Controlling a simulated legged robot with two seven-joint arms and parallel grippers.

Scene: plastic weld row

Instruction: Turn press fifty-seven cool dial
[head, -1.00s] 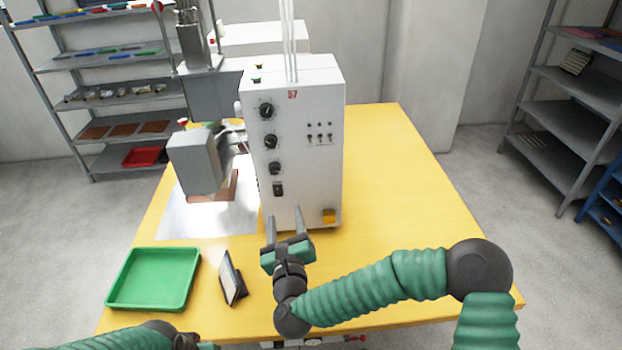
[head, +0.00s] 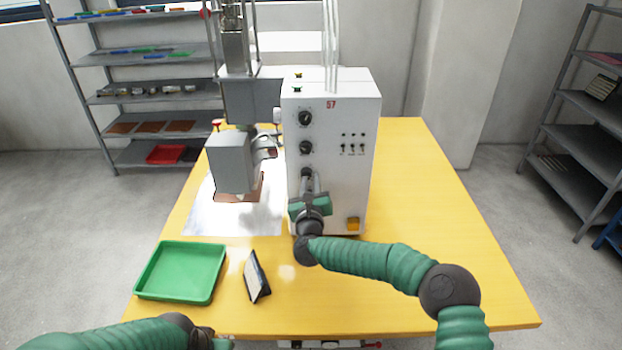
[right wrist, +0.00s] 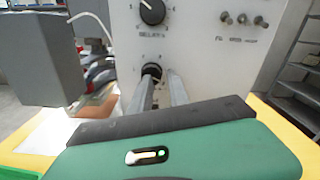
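The white press box (head: 352,185), marked with a red 57, stands on the yellow table. Its front has a column of black dials: a top dial (head: 305,118), a middle dial (head: 306,147) and a lower dial (head: 307,173). My right gripper (head: 308,186) is up at the lower dial. In the right wrist view, its fingers (right wrist: 160,88) are apart and empty, with the lower dial (right wrist: 151,70) at their tips, behind the left finger. I cannot tell whether they touch it. The dial labels are too small to read surely. My left gripper (head: 212,340) shows only partly at the bottom edge.
The grey press head (head: 235,160) stands left of the box, over a metal sheet (head: 205,215). A green tray (head: 150,293) and a small tilted display (head: 256,277) are at the front left. Small toggles (head: 352,148) and a yellow-orange block (head: 352,224) are on the box. The right table side is clear.

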